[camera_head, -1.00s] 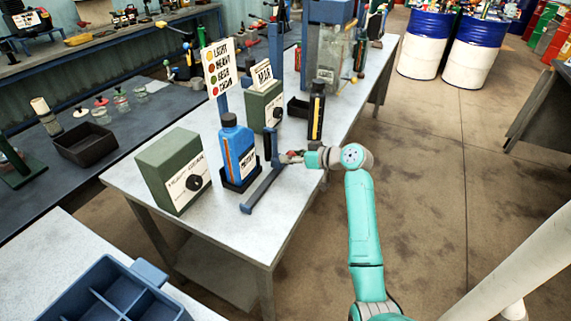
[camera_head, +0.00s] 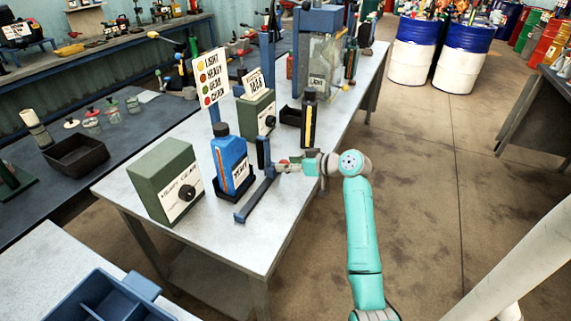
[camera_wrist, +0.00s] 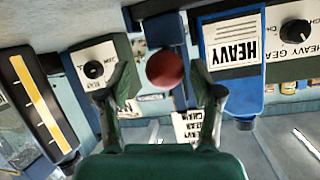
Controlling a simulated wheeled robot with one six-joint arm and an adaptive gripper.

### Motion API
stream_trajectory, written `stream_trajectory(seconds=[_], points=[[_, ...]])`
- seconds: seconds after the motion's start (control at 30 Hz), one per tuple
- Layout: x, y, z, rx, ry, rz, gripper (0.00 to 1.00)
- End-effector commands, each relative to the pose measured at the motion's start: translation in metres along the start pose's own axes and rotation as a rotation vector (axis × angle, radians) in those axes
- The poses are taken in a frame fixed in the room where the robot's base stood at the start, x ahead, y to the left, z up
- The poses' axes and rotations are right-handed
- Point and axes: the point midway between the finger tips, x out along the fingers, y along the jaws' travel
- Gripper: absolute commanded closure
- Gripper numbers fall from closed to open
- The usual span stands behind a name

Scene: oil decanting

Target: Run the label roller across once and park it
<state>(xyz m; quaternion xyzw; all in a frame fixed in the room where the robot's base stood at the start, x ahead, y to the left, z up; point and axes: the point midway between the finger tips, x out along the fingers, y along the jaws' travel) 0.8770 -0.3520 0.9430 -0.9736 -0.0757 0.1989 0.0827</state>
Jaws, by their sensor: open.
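The label roller is a blue upright (camera_head: 262,152) on a long blue rail (camera_head: 257,198), beside a blue bottle (camera_head: 232,165) on the bench. A red ball knob (camera_wrist: 165,69) sits on its near side. My gripper (camera_head: 287,166) is at the knob's height in the head view. In the wrist view its two fingers (camera_wrist: 165,92) are open, one each side of the knob, with gaps showing. The bottle stands in a dark cradle; its label (camera_wrist: 234,46) reads HEAVY, upside down in the wrist view.
Green dial boxes stand left of the bottle (camera_head: 165,181) and behind it (camera_head: 257,113). A dark bottle with a yellow strip (camera_head: 310,118) stands behind my gripper. A sign (camera_head: 208,79) rises behind the blue bottle. The bench front (camera_head: 235,235) is clear.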

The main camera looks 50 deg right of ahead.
Motion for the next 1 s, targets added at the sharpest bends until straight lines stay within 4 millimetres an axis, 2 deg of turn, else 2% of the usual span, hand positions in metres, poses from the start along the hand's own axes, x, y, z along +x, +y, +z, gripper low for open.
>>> stream_trajectory(seconds=[0.3,0.5,0.7,1.0], points=[[-0.063,0.002,0.000,0.000,0.001,0.005,0.35],[-0.092,0.002,0.000,0.001,0.001,0.006,0.35],[-0.104,0.002,0.000,0.000,0.001,0.003,0.35],[-0.105,0.002,0.000,0.000,0.001,0.003,0.35]])
